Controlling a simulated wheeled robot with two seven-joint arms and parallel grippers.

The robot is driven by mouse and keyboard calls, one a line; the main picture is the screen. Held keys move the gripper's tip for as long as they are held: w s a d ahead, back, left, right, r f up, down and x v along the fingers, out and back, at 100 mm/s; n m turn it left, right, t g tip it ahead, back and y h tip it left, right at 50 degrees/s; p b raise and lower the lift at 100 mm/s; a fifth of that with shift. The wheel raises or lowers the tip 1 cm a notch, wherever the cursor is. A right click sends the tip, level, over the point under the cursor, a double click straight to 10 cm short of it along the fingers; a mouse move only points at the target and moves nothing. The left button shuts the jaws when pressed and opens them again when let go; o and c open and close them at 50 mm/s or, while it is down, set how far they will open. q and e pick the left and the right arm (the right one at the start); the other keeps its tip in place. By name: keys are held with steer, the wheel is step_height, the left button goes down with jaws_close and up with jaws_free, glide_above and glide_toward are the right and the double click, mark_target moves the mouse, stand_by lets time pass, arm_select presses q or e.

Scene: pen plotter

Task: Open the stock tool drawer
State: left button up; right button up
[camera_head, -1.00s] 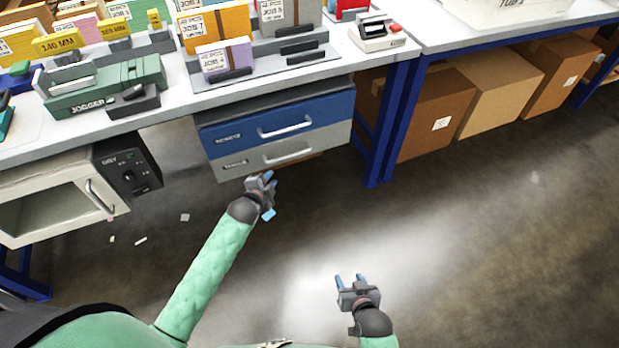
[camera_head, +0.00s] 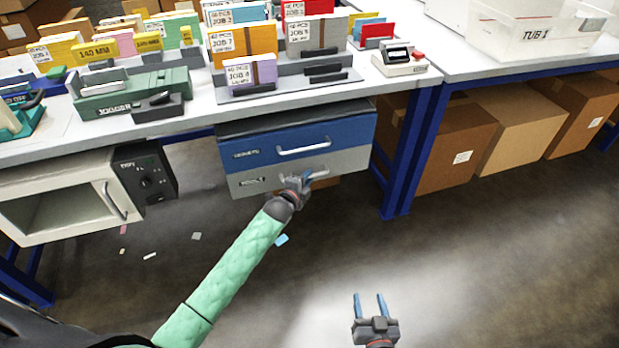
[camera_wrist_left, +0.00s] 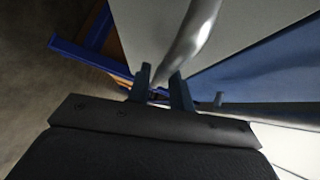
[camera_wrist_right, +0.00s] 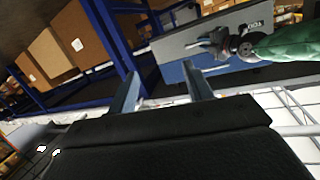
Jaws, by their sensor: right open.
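A two-drawer unit hangs under the table. Its upper drawer (camera_head: 250,146) has a blue front and its lower drawer (camera_head: 248,183) a grey front. Each has a silver bar handle and a small label too small to read. No gap shows around the grey front. My left gripper (camera_head: 303,182) is at the lower drawer's handle (camera_wrist_left: 187,35). In the left wrist view the bar runs between its fingers (camera_wrist_left: 161,84), which are close together on it. My right gripper (camera_head: 370,302) is open and empty, low over the floor at the front right.
A white oven-like box (camera_head: 70,199) with a dark control panel stands left of the drawers. A blue table leg (camera_head: 424,150) and cardboard boxes (camera_head: 456,152) are on the right. Card racks and small machines crowd the tabletop. The floor in front is clear apart from scraps.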

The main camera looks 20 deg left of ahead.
arm_select(q)
steer(key=shift+x, duration=0.85)
arm_select(e)
steer(key=shift+w+r+t, duration=0.2)
steer(key=shift+r, duration=0.35)
steer(key=shift+w+r+t, duration=0.15)
steer(key=shift+r+t, duration=0.05)
steer(key=shift+r, duration=0.3)
arm_select(q)
jaws_close()
